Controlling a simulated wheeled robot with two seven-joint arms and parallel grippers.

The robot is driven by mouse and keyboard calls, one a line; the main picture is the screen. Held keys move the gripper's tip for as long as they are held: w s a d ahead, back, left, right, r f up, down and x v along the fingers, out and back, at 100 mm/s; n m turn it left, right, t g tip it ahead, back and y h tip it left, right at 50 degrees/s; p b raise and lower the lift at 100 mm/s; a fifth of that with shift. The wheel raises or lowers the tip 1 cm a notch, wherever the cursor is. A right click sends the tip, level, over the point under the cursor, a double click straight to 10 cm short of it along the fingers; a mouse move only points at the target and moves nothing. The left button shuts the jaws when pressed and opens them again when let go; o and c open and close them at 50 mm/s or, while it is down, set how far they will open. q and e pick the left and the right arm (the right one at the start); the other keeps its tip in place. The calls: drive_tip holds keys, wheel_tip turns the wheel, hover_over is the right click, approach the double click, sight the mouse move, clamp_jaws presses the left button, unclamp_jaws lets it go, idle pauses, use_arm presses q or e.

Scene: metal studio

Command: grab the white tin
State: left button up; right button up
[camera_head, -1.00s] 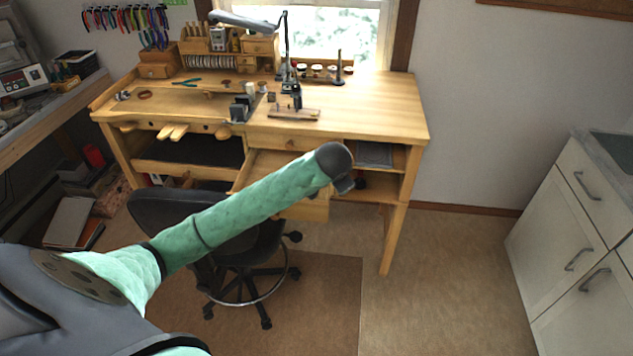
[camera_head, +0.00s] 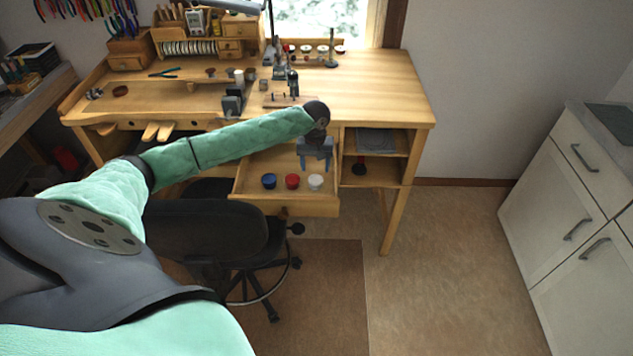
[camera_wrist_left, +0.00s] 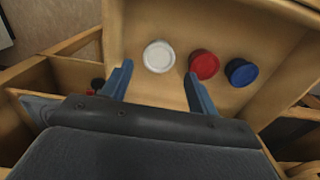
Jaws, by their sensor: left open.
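The white tin (camera_head: 315,182) stands in the open drawer (camera_head: 245,186) of the workbench, at the right end of a row with a red tin (camera_head: 292,181) and a blue tin (camera_head: 269,181). My left gripper (camera_head: 316,164) is open and empty over the drawer, just behind the white tin in the head view. In the left wrist view the white tin (camera_wrist_left: 158,56) lies ahead of the gap between the open fingers (camera_wrist_left: 158,82), with the red tin (camera_wrist_left: 204,65) close to the finger on the right. My right gripper is out of view.
The wooden workbench (camera_head: 375,92) carries tools and small parts on its top. Shelves (camera_head: 370,181) lie right of the drawer. A black chair (camera_head: 205,235) stands in front. White cabinets (camera_head: 560,215) stand at the right, with free floor between.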

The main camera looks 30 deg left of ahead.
sight(316, 179)
use_arm(q)
drive_tip(key=shift+d+n, duration=0.1)
drive_tip(key=shift+n, duration=0.6)
drive_tip(key=shift+f, duration=0.4)
drive_tip(key=shift+f+p, duration=0.45)
drive_tip(key=shift+f, duration=0.35)
drive_tip(key=f+p, duration=0.2)
drive_tip(key=f, duration=0.2)
drive_tip(key=shift+w, duration=0.2)
drive_tip(key=shift+a+f+p, duration=0.2)
drive_tip(key=shift+f+p, duration=0.2)
drive_tip(key=shift+f, duration=0.3)
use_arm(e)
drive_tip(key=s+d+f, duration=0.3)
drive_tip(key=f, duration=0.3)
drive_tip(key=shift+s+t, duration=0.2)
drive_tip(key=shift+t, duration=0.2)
use_arm(q)
drive_tip(key=c, duration=0.7)
drive_tip(key=shift+c, duration=0.2)
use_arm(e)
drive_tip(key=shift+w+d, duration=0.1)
use_arm(q)
drive_tip(key=shift+r, duration=0.1)
